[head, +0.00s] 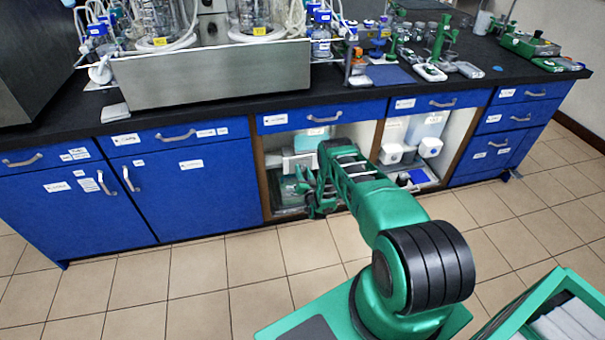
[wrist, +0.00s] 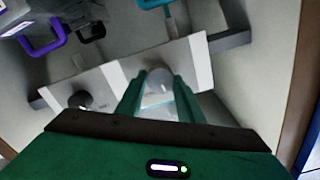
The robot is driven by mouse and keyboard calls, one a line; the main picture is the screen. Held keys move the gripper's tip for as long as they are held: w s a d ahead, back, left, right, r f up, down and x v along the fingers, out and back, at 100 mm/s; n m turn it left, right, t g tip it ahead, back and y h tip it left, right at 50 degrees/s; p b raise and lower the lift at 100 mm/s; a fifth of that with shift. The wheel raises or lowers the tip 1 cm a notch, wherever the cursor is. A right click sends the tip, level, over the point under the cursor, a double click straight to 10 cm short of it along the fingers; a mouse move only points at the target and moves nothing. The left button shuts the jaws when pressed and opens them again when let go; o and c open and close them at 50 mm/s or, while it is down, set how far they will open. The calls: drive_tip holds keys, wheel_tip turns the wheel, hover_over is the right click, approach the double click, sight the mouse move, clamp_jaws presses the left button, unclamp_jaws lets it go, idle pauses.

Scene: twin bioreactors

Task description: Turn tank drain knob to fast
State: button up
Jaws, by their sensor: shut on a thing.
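My gripper (wrist: 160,95) reaches into the open left cabinet bay under the bench. In the wrist view its two green fingers are shut on a round grey knob (wrist: 159,79) on a pale panel (wrist: 200,62). A second, dark knob (wrist: 80,99) sits on the panel to the left, apart from the fingers. The knob's pointer and any speed marks are too small to read. In the head view my gripper (head: 312,190) is in front of the bay, and the knobs are hidden behind it.
Purple (wrist: 45,38), black and teal handles or clips show above the panel. The cabinet's wooden side wall (head: 265,180) stands close to my gripper. The bench top (head: 400,85) holds glassware and instruments.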

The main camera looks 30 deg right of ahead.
drive_tip(key=m, duration=0.5)
drive_tip(key=shift+d+f+m, duration=0.1)
drive_tip(key=shift+d+m, duration=0.1)
drive_tip(key=shift+m, duration=0.2)
drive_tip(key=m, duration=0.4)
drive_tip(key=shift+s+m, duration=0.1)
drive_tip(key=shift+m, duration=0.2)
drive_tip(key=shift+f, duration=0.1)
drive_tip(key=o, duration=1)
drive_tip(key=shift+o, duration=0.4)
